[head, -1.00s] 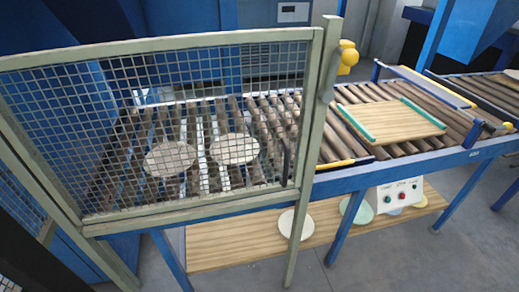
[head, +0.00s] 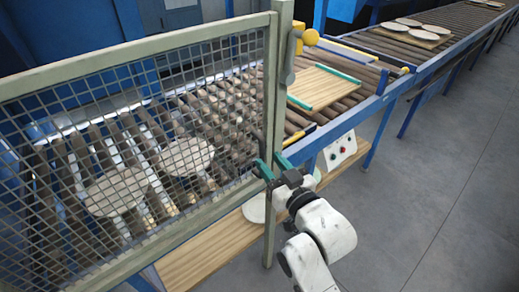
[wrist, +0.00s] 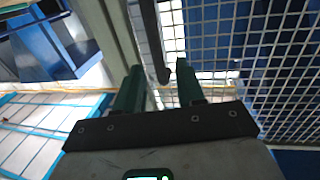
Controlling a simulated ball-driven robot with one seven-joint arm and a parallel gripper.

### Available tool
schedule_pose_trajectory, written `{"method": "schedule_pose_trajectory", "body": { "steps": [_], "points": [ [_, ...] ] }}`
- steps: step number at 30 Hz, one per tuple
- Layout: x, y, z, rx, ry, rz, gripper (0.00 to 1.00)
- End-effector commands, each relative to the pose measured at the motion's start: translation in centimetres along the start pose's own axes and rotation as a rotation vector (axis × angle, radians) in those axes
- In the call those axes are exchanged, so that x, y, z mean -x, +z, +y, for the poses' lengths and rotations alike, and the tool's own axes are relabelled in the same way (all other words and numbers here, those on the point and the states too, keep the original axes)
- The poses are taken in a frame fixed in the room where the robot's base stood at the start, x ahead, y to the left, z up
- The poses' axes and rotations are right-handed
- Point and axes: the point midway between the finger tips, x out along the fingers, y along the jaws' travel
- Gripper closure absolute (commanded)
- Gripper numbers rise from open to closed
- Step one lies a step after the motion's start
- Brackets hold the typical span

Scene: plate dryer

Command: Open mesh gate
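The mesh gate (head: 130,140) has a pale green frame and a wire grid and stands upright before the roller conveyor. It looks shut against its post (head: 279,60). A dark upright handle (wrist: 150,35) is on the gate near the post. My gripper (head: 273,166) is at the gate's post-side edge, near the lower end of the handle. In the wrist view its two green fingers (wrist: 158,75) are apart, and the handle's lower end shows between their tips. I cannot tell whether they touch it.
Behind the mesh, plates (head: 187,156) lie on the rollers. A yellow-knobbed switch (head: 309,38) sits by the post. A wooden board (head: 335,88) lies on the conveyor, with a control box (head: 340,150) below. The grey floor (head: 450,180) at right is clear.

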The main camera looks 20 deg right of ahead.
Motion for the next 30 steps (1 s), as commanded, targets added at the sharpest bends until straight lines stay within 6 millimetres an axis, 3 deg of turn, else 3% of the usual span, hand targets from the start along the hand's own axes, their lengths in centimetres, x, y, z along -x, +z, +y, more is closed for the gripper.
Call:
{"method": "schedule_pose_trajectory", "body": {
  "steps": [3, 9, 21, 30],
  "points": [
    [-2.2, -0.1, 0.0, 0.000, 0.000, 0.000, 0.62],
    [-4.5, 0.0, 0.0, 0.000, 0.001, -0.001, 0.62],
    [-5.3, 0.1, 0.0, 0.000, 0.001, -0.001, 0.62],
    [-5.3, 0.1, 0.0, 0.000, 0.001, -0.002, 0.88]
  ]
}}
